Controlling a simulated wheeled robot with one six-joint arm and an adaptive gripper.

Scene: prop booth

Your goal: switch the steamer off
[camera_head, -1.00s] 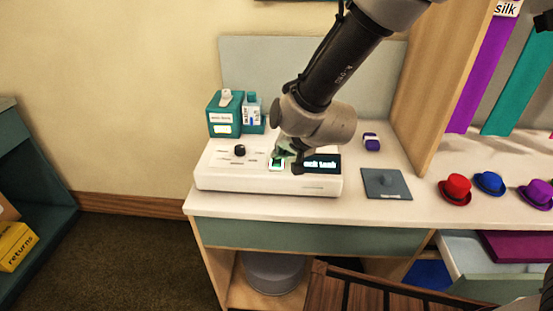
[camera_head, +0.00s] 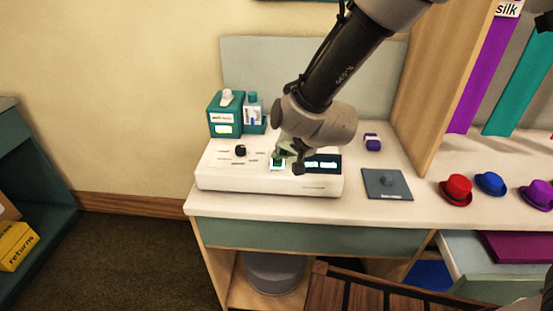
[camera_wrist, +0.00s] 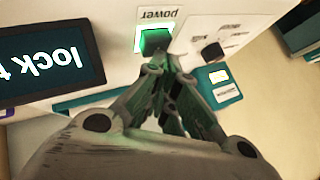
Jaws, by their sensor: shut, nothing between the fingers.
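The steamer (camera_head: 235,180) is a white box on the counter, with a black knob (camera_head: 240,151) and a dark display. In the wrist view the display (camera_wrist: 45,60) shows upside-down text beginning "lock". The green power switch (camera_wrist: 154,41) has a lit frame and a "power" label beside it. My gripper (camera_wrist: 163,62) is shut and empty, its fingertips at the near edge of the switch; I cannot tell whether they touch it. In the head view my gripper (camera_head: 283,152) is over the switch and partly hides it.
A teal box (camera_head: 226,114) and a bottle (camera_head: 253,109) stand behind the steamer. A purple spool (camera_head: 372,142), a grey plate (camera_head: 387,184) and small hats, one red (camera_head: 455,190), are to the right.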

